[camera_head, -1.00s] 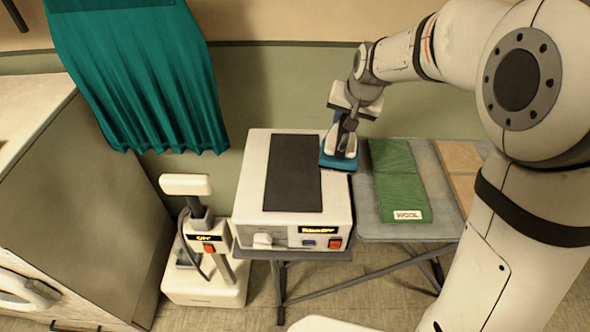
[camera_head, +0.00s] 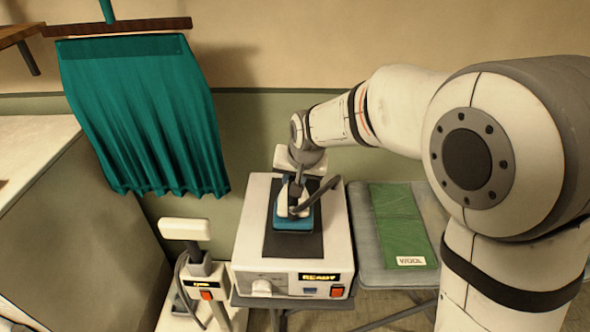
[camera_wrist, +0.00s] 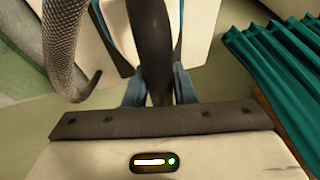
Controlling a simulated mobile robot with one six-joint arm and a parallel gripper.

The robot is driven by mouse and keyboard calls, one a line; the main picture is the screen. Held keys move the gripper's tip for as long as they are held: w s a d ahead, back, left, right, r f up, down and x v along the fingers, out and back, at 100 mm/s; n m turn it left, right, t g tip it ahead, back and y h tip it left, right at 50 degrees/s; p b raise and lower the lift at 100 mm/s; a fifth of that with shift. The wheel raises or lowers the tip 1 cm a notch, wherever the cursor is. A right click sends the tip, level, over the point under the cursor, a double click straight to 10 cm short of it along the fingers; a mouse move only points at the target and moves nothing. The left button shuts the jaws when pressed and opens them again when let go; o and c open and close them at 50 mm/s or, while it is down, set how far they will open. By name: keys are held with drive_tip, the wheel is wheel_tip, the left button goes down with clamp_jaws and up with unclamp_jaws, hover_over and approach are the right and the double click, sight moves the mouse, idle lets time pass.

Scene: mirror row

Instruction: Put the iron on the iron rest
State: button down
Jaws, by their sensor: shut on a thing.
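The iron (camera_head: 293,222) has a teal soleplate and a white body with a dark cord. My gripper (camera_head: 296,192) is shut on its dark handle from above. In the wrist view the blue fingertips of my gripper (camera_wrist: 158,88) sit either side of the dark handle, and part of the white and teal iron (camera_wrist: 118,28) shows beyond. The iron rest (camera_head: 290,246) is a white box with a dark top plate and a lit READY display. The iron is over the dark plate; whether it touches it I cannot tell. The iron hides the plate's middle.
A green cloth (camera_head: 398,225) labelled WOOL lies on the grey ironing board (camera_head: 432,212) at the right. A white steamer (camera_head: 185,229) stands left of the box. A teal curtain-like cloth (camera_head: 145,115) hangs behind, also showing in the wrist view (camera_wrist: 285,60).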

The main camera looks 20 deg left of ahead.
drive_tip(key=shift+f, duration=1.8)
drive_tip(key=shift+f, duration=0.2)
drive_tip(key=c, duration=1.2)
unclamp_jaws()
drive_tip(key=shift+r, duration=0.2)
drive_tip(key=b+v, duration=0.1)
drive_tip(key=v, duration=1.1)
